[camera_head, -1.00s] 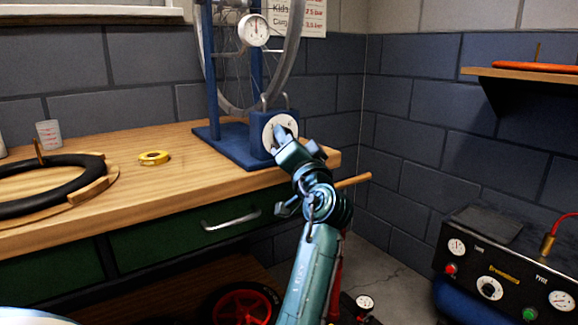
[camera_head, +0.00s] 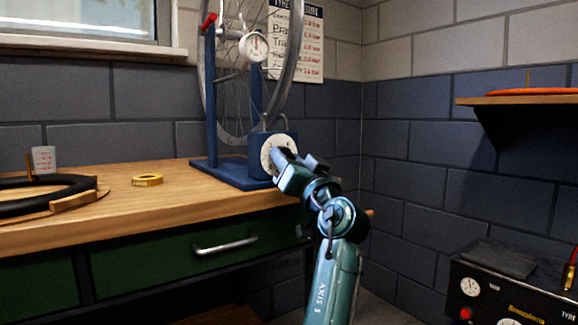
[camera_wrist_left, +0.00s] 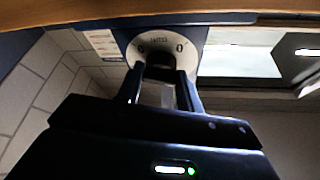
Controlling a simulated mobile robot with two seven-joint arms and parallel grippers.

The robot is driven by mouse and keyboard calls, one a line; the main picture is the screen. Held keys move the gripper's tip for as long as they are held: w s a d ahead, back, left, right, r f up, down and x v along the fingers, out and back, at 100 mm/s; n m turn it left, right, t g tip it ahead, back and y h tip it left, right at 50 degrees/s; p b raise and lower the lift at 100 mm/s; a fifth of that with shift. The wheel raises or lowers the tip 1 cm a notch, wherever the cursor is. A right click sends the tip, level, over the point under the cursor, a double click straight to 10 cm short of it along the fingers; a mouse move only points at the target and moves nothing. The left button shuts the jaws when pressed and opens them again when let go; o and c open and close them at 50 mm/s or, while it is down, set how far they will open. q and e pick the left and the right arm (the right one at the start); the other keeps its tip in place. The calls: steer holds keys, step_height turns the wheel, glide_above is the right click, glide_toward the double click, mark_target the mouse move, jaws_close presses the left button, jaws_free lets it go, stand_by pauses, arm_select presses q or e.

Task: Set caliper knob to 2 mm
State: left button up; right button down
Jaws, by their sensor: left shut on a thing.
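The caliper dial is a pale round face (camera_head: 267,149) on a blue box (camera_head: 257,168) at the foot of the blue wheel truing stand, on the workbench. My left gripper (camera_head: 283,158) reaches it from the front right. It is shut on the caliper knob (camera_wrist_left: 160,60) at the middle of the dial. In the left wrist view the dial face (camera_wrist_left: 191,62) shows a 0 to each side and small lettering at the top. The knob is mostly hidden by the fingers, and I cannot read its setting. My right gripper is not in view.
A compressor panel (camera_head: 500,295) stands at lower right.

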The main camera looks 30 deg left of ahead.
arm_select(q)
steer(key=o, duration=1)
